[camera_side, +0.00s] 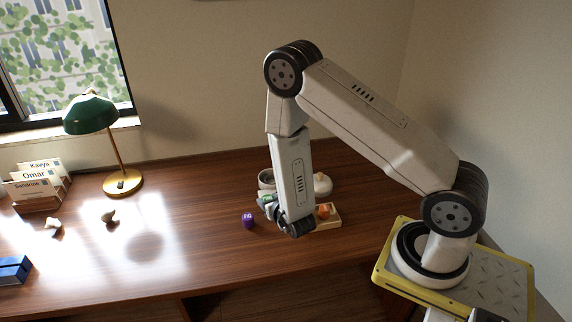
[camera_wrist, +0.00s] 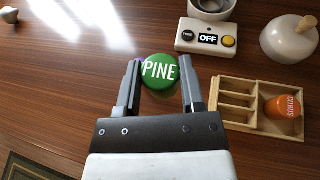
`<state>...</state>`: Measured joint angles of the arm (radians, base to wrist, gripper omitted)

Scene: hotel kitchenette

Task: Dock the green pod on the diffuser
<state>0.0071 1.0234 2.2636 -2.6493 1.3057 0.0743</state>
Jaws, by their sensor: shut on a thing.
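My gripper (camera_wrist: 158,80) is shut on the green pod (camera_wrist: 160,72), whose top reads "PINE". In the side view my gripper (camera_side: 267,204) is above the desk, in front of the diffuser. The white diffuser (camera_wrist: 187,34) is ahead and to the right in the wrist view. It has a round cup at the top, cut by the frame edge, and a panel reading "OFF" between a dark and a yellow button. In the side view the diffuser (camera_side: 266,177) is partly hidden behind my arm.
A wooden tray (camera_wrist: 240,124) with compartments holds an orange "CITRUS" pod (camera_wrist: 284,107) at the right. A white dome (camera_wrist: 290,38) sits beside the diffuser. A purple pod (camera_side: 248,221) stands on the desk left of my gripper. A lamp (camera_side: 122,184) and card holder (camera_side: 38,190) are farther left.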

